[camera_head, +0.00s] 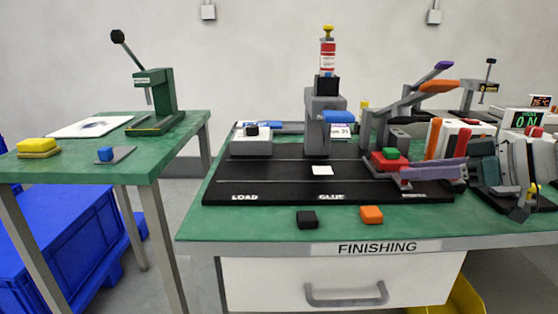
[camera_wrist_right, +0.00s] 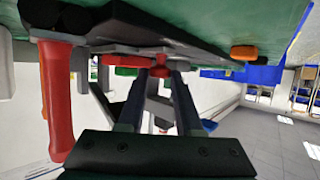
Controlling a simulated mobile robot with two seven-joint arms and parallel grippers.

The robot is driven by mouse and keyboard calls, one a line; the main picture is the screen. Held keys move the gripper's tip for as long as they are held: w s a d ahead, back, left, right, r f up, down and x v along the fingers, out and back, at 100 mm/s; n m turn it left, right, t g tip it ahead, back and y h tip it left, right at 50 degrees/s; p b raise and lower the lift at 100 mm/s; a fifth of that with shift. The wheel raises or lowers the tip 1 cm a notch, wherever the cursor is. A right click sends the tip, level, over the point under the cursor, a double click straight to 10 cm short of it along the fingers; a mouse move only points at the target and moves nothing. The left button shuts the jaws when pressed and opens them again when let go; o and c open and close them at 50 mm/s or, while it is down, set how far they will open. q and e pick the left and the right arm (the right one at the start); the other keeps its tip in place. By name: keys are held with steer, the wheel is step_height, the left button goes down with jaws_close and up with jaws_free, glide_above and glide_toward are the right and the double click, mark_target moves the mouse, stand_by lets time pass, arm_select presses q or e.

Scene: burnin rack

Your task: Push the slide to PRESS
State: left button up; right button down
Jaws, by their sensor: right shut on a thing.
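The slide is a red carriage (camera_head: 378,163) with a green block (camera_head: 390,153) on it. It sits at the right part of the black track (camera_head: 275,185), in front of the toggle press (camera_head: 372,128). My right gripper (camera_head: 402,180) reaches in from the right, low over the track's front right part. In the right wrist view its fingers (camera_wrist_right: 160,76) are shut on a small red knob (camera_wrist_right: 159,71) of the slide. LOAD and GLUE are readable on the track. The lettering at the right is partly hidden by my gripper. My left gripper is not in view.
A glue stand (camera_head: 325,105) rises behind the track's middle, with a white square (camera_head: 323,170) in front. A black block (camera_head: 307,219) and an orange block (camera_head: 371,214) lie at the table's front. A second green table (camera_head: 150,155) stands left, beyond a gap.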

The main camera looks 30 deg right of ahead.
steer(key=shift+s+d, duration=0.25)
steer(key=shift+d, duration=0.3)
steer(key=shift+f, duration=0.1)
steer(key=c, duration=0.6)
jaws_free()
steer(key=shift+s+d, duration=0.1)
steer(key=shift+s, duration=0.1)
